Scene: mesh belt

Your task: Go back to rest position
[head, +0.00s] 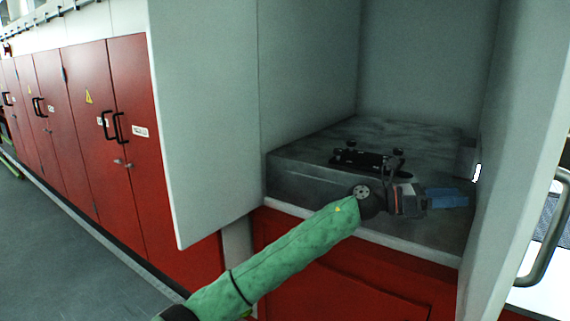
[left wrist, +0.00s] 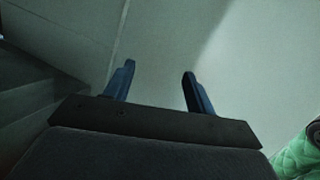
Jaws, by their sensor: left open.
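My left gripper (head: 448,198) reaches into a grey bay from the lower left in the head view, on my green-sleeved arm. Its blue fingers point right, toward the bay's right wall. In the left wrist view the two blue fingers (left wrist: 158,88) stand apart with nothing between them, facing a plain pale panel. A dark object with small round knobs (head: 375,160) lies on the grey mesh belt (head: 310,176), behind my left wrist in the head view. It stands apart from the fingers. My right gripper does not show.
Pale panels wall the bay on the left (head: 205,120), back and right (head: 525,130). A light ledge (head: 350,233) runs along its front above a red cabinet (head: 340,290). Red cabinets (head: 85,140) line the left. The grey floor (head: 40,250) at lower left is clear.

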